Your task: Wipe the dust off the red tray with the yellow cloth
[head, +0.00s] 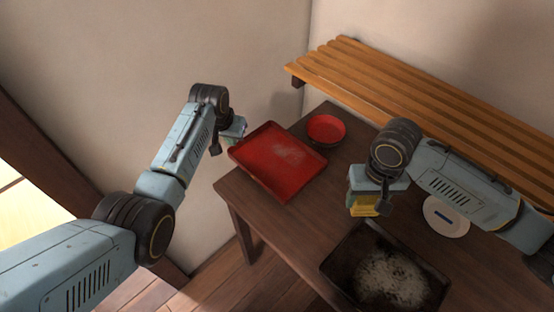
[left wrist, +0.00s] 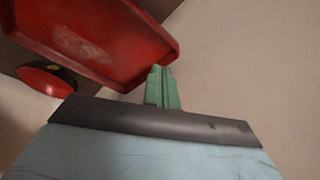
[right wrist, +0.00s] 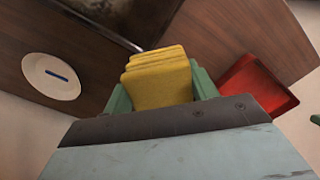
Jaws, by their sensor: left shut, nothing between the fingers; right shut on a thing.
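The red tray (head: 259,173) lies at the far left corner of the dark table, with a pale dusty patch on its right half. The yellow cloth (head: 362,205) is folded in layers and held above the table, right of the tray. My right gripper (right wrist: 160,90) is shut on the cloth, with a green finger on each side of it. My left gripper (head: 236,130) is at the tray's far left edge, shut and empty. In the left wrist view its green fingers (left wrist: 161,82) are close to the tray's rim (left wrist: 125,85); I cannot tell if they touch.
A round red bowl (head: 326,129) stands just behind the tray. A white plate (head: 440,229) with a blue strip lies at right. A slatted wooden bench (head: 350,72) runs behind the table.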

